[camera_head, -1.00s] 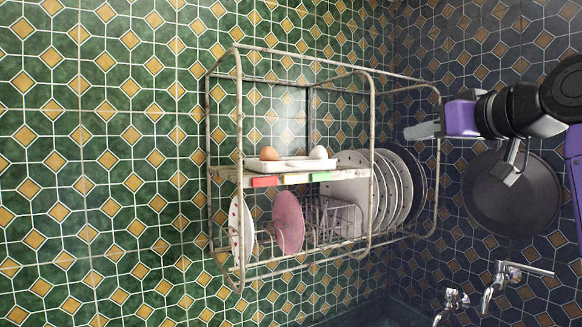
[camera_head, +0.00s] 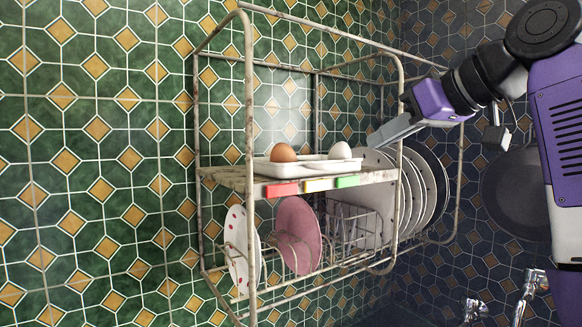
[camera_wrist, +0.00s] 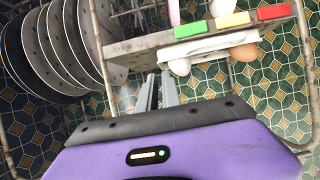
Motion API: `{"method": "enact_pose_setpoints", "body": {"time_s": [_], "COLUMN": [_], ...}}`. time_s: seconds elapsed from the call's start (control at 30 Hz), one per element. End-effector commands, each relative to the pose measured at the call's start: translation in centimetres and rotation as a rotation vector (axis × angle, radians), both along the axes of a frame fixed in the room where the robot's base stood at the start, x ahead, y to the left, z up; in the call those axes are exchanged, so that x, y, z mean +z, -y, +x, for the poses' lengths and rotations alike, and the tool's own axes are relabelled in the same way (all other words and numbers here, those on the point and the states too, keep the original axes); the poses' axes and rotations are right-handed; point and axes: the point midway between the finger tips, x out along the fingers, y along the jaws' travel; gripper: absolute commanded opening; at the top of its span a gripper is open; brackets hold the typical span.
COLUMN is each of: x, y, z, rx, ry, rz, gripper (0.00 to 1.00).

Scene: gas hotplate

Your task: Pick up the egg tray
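The egg tray (camera_head: 262,171) is shallow and white and lies on the rack's upper shelf. It holds a brown egg (camera_head: 283,153) at its left and a white egg (camera_head: 340,151) at its right. In the wrist view the tray (camera_wrist: 215,43) appears at the top right, with the white egg (camera_wrist: 179,66) and the brown egg (camera_wrist: 243,52) showing past it. My gripper (camera_head: 372,143) is purple with grey fingers and is just right of the tray's right end, apart from it. In the wrist view its fingers (camera_wrist: 158,76) show a narrow gap with nothing between them.
The rusty wire rack (camera_head: 250,100) surrounds the shelf, with upright bars near my gripper. Red, yellow and green tags (camera_head: 318,184) line the shelf front. Several plates (camera_head: 425,185) stand right of the shelf, and a pink plate (camera_head: 297,235) below. A dark pan (camera_head: 512,190) hangs at right.

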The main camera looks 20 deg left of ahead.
Motion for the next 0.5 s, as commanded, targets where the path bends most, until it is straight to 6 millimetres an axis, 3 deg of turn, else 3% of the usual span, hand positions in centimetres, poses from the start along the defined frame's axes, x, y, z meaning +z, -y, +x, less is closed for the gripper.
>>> {"method": "enact_pose_setpoints", "body": {"time_s": [0.5], "x": [-1.8], "y": [-3.4], "z": [2.4], "rx": [0.002], "ry": [-0.005], "rz": [-0.001], "gripper": [0.08]}}
